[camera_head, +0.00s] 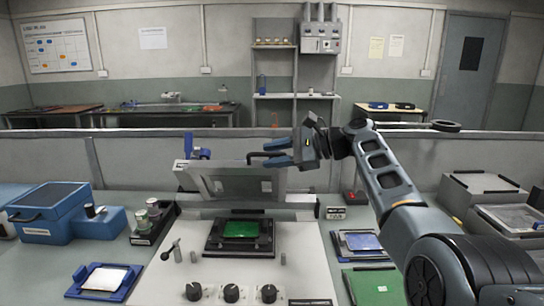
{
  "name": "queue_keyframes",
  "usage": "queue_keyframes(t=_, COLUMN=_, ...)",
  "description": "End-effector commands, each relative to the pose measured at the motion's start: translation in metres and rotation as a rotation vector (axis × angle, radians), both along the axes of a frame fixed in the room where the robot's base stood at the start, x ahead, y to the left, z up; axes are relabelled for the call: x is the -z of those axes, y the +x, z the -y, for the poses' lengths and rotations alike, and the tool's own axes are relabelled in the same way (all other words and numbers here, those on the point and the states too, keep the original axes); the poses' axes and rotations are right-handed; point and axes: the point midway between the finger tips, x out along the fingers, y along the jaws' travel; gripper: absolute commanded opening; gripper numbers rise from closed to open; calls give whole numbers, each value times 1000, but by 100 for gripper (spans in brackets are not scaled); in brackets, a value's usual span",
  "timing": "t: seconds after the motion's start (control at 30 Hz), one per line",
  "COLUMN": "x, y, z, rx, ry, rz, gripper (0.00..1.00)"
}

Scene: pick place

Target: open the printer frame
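The printer frame (225,182) is a grey rectangular frame on the printer. It stands raised and tilted above the pale printer bed (290,250), well clear of the green board (241,229) in its black holder. A dark handle (256,157) sits at the frame's upper edge. My gripper (272,153) reaches in from the right at that edge. Its two blue fingers lie above and below the dark handle, with some space between them. Whether they press on it is too small to tell.
Black knobs (231,292) line the printer's front. A blue box (50,212) and small jars (153,208) stand at left, a blue tray (75,288) in front. Blue (357,245) and green (374,288) trays lie at right. A low partition (120,160) runs behind.

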Motion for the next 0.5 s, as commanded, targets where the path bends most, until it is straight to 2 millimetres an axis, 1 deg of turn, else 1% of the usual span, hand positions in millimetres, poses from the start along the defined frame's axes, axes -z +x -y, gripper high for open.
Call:
queue_keyframes(t=0.2, x=-8, y=-9, z=34, rx=3, ry=0, rz=2, gripper=38)
queue_keyframes(t=0.3, x=-12, y=-13, z=47, rx=3, ry=0, rz=1, gripper=38)
queue_keyframes(t=0.4, x=-16, y=-16, z=58, rx=2, ry=-1, rz=0, gripper=38)
queue_keyframes(t=0.5, x=-18, y=-18, z=64, rx=1, ry=0, rz=-2, gripper=38)
